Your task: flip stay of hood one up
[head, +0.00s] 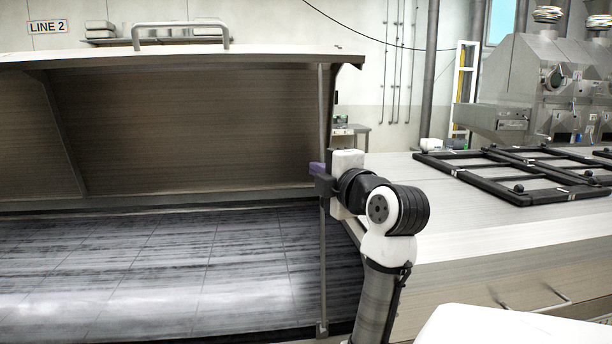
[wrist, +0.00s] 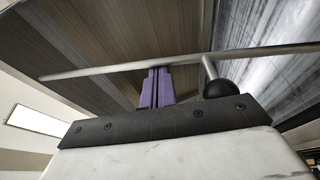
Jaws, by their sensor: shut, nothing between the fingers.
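A large metal hood (head: 190,120) stands raised on the left, with a bar handle (head: 180,30) on its top edge. A thin metal stay (head: 322,265) stands nearly upright at the hood's right end, between the hood edge and the lower frame. In the wrist view the stay (wrist: 95,72) crosses as a rod, with a black ball knob (wrist: 219,88) on a short stem. My gripper (head: 315,168) is at mid-height of the stay. Its purple fingers (wrist: 157,72) are shut and empty, with tips at the rod beside the knob. I cannot tell whether they touch it.
A dark slatted bed (head: 150,270) lies under the raised hood. A lowered flat cover (head: 460,225) with a front handle (head: 540,302) is to the right, carrying black frames (head: 480,185). Machinery (head: 550,85) stands behind it. Open space lies under the hood.

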